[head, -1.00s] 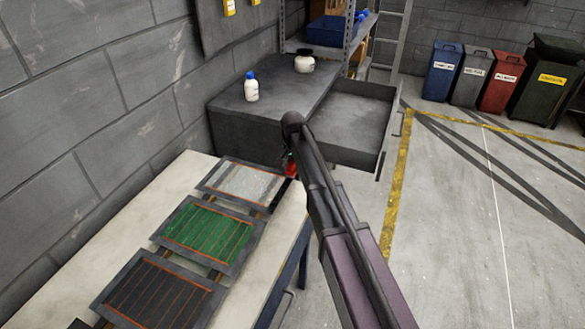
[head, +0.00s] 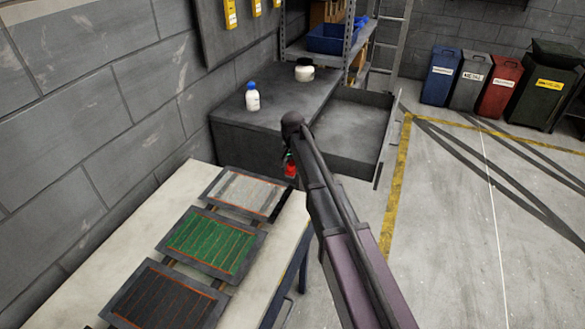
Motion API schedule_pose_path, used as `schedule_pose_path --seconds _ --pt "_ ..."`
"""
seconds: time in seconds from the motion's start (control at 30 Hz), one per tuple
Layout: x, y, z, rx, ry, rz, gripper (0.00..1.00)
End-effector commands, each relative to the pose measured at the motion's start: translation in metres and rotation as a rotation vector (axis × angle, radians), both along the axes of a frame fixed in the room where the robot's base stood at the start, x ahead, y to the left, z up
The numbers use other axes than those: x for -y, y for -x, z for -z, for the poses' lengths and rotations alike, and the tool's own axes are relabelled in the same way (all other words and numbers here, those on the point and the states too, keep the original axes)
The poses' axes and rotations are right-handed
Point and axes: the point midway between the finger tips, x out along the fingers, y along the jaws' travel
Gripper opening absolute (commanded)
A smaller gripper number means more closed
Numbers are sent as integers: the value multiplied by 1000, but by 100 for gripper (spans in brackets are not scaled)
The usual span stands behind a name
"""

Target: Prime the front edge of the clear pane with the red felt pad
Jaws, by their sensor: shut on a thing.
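The clear pane (head: 243,191) lies in a dark frame at the far end of the pale bench, beyond a green pane and a dark pane. The red felt pad (head: 291,168) shows as a small red piece under the end of my arm, just past the clear pane's right corner. My gripper (head: 289,157) is mostly hidden behind my arm and is shut on the red felt pad. The pad appears apart from the pane in this view, but its height over the bench is hard to tell.
The green pane (head: 212,242) and the dark pane (head: 165,299) lie nearer on the pale bench (head: 150,225). A grey cabinet with an open drawer (head: 350,135) stands beyond, with a white bottle (head: 252,98) and a jar (head: 304,71) on top. Floor to the right is clear.

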Motion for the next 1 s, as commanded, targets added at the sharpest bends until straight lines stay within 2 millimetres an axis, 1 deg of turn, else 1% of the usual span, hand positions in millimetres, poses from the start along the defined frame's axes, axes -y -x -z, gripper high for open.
schedule_pose_path --seconds 0.23,0.5,0.63,1.0 --pt "0 0 -4 0 0 0 12" --pt "0 0 -23 0 0 0 12" --pt "0 0 -29 0 0 0 12" --pt "0 0 -30 0 0 0 12"
